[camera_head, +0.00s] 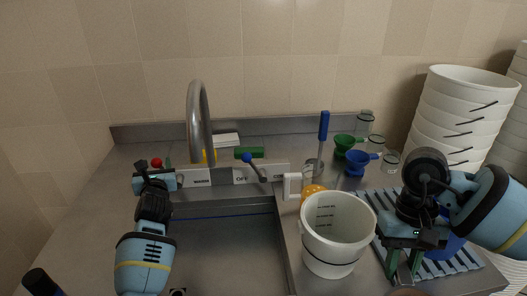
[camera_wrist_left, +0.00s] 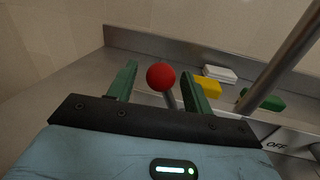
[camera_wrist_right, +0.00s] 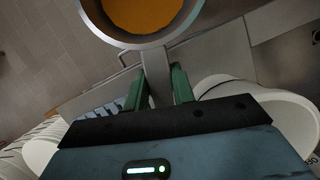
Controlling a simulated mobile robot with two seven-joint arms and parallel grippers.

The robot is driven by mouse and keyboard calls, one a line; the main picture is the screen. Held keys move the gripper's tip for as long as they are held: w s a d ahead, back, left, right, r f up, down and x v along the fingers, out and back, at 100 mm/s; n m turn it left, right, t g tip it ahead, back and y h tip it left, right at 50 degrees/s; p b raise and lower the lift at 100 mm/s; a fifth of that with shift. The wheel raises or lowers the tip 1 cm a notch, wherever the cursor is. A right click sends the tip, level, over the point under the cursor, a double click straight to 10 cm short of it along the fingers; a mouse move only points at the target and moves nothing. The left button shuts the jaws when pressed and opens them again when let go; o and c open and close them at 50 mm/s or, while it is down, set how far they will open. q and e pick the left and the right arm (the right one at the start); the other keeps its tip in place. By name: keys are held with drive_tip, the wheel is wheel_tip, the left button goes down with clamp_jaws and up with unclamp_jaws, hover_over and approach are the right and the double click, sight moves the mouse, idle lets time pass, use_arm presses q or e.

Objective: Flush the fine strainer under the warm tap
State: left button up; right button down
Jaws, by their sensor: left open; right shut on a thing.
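The tap's grey spout (camera_head: 199,110) arches over the sink (camera_head: 225,250). A red ball knob (camera_head: 156,162) on a lever stands left of the spout, and a blue-tipped lever (camera_head: 248,158) stands right of it. My left gripper (camera_head: 154,170) is open at the red knob. In the left wrist view the knob (camera_wrist_left: 161,76) shows between the two green fingers. My right gripper (camera_head: 403,265) is shut on the grey handle (camera_wrist_right: 157,75) of the strainer. The strainer's round metal rim and orange inside (camera_wrist_right: 143,14) show in the right wrist view. In the head view it is mostly out of frame.
A white bucket (camera_head: 335,233) stands right of the sink, close to my right gripper. A ribbed blue-grey rack (camera_head: 470,262) lies under that arm. Stacked white buckets (camera_head: 455,115), green (camera_head: 345,143) and blue (camera_head: 357,160) funnels and glass jars stand behind. The visible sink is clear.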

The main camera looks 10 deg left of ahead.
use_arm(q)
drive_tip(key=shift+w+a, duration=0.2)
drive_tip(key=shift+w, duration=0.3)
clamp_jaws()
